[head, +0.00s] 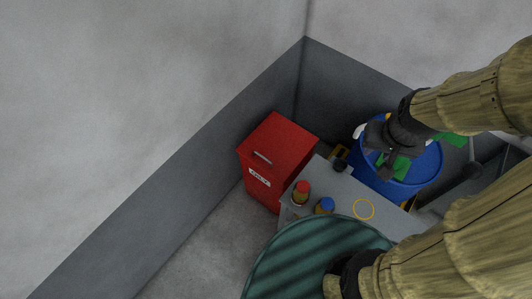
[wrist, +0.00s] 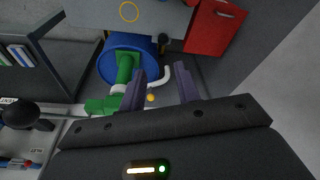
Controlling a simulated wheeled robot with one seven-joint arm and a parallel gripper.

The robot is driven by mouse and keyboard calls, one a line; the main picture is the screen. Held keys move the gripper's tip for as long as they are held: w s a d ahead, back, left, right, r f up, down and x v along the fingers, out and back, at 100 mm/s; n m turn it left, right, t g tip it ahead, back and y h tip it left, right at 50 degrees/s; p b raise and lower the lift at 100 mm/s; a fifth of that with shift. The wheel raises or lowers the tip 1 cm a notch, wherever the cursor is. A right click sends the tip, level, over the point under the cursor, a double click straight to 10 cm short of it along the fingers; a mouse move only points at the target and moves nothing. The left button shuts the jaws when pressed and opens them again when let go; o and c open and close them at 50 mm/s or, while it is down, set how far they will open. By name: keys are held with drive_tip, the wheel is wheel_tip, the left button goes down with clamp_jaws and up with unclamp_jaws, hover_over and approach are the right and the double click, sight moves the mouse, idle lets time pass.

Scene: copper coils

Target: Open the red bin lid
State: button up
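The red bin (head: 268,187) stands in the corner by the grey wall. Its red lid (head: 284,136) lies flat on top and looks closed. A small silver handle (head: 262,158) and a white label (head: 259,177) are on the bin's front. In the wrist view the red bin (wrist: 212,28) is at the top right, partly cut off, beyond my fingers. My gripper (head: 387,168) is over the blue barrel in the head view, to the right of the bin and apart from it. In the wrist view my gripper (wrist: 164,90) has its two fingers spread with nothing held between them.
A grey table (head: 342,185) stands beside the bin, with a red-capped jar (head: 301,192), a blue-capped jar (head: 324,206) and a yellow ring (head: 364,209). A blue barrel (head: 375,181) with green parts is behind it. A ribbed green round object (head: 310,262) fills the foreground.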

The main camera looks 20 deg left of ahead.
drive_tip(key=n+b, duration=1.4)
drive_tip(key=b, duration=1.7)
hover_over(261, 156)
drive_tip(key=s+a, duration=0.2)
drive_tip(key=s, duration=0.2)
drive_tip(key=s+f+x, duration=0.1)
drive_tip(key=s+x, duration=0.2)
drive_tip(key=x, duration=0.9)
drive_tip(key=s+x, duration=0.2)
drive_tip(key=x, duration=1)
drive_tip(key=s+f+x, duration=0.1)
drive_tip(key=s+x, duration=0.2)
drive_tip(key=x, duration=0.9)
drive_tip(key=shift+w+r+g+h, duration=0.1)
drive_tip(key=shift+r+g+h, duration=0.2)
drive_tip(key=shift+h, duration=0.1)
drive_tip(key=shift+d, duration=0.15)
drive_tip(key=shift+w, duration=0.1)
drive_tip(key=shift+m, duration=0.3)
drive_tip(key=w+f, duration=0.1)
drive_tip(key=f, duration=0.4)
drive_tip(key=w+d+f+b, duration=0.1)
drive_tip(key=f, duration=0.5)
drive_tip(key=w+f+b, duration=0.1)
drive_tip(key=f, duration=0.5)
drive_tip(key=shift+w+d, duration=0.1)
drive_tip(key=shift+d, duration=0.1)
